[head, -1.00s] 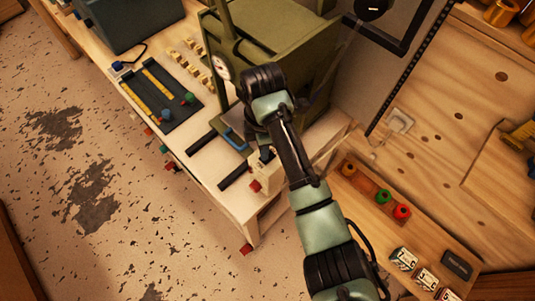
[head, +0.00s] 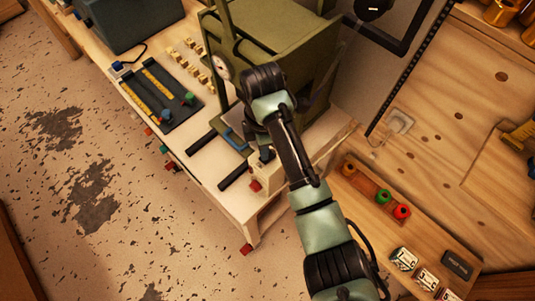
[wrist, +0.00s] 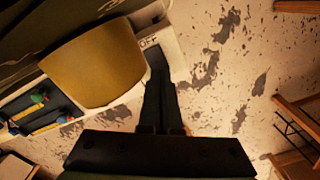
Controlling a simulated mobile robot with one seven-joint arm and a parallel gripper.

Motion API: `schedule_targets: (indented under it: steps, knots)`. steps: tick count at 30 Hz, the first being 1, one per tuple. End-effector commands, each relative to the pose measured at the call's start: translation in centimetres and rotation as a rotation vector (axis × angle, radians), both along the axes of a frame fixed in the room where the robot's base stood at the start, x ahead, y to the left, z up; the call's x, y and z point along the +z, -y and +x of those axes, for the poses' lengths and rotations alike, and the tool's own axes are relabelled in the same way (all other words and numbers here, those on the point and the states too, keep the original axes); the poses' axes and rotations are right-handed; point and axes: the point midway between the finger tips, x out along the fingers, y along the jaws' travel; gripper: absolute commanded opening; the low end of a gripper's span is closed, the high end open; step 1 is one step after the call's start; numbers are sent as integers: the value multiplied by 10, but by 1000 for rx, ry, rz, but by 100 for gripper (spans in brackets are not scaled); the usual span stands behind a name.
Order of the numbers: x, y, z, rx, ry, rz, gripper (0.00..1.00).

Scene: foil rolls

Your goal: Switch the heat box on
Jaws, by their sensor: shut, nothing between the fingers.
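The heat box (head: 285,45) is a large olive-green box with a round gauge (head: 221,67) on the workbench in the head view. A small cream box (head: 268,177) stands at the bench's near corner, partly covered by my arm. In the wrist view a cream panel (wrist: 162,33) carries the letters OFF. My gripper (wrist: 157,60) is shut and empty, with its fingertips just below those letters. I cannot tell whether they touch the panel. In the head view my gripper (head: 265,153) is at the cream box, largely hidden by my wrist. The switch lever is not clearly visible.
A large yellow rounded object (wrist: 95,65) lies beside my fingers in the wrist view. A black tray (head: 160,95) with yellow strips and coloured knobs lies left of the heat box. Open floor lies at left.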

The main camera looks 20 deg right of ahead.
Motion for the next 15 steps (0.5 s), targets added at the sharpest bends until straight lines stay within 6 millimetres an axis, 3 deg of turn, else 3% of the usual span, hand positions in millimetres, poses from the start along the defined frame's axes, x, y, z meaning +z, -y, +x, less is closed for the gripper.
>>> schedule_targets:
  steps: [15]
  knots:
    - [-7,0,0,0,0,0,0]
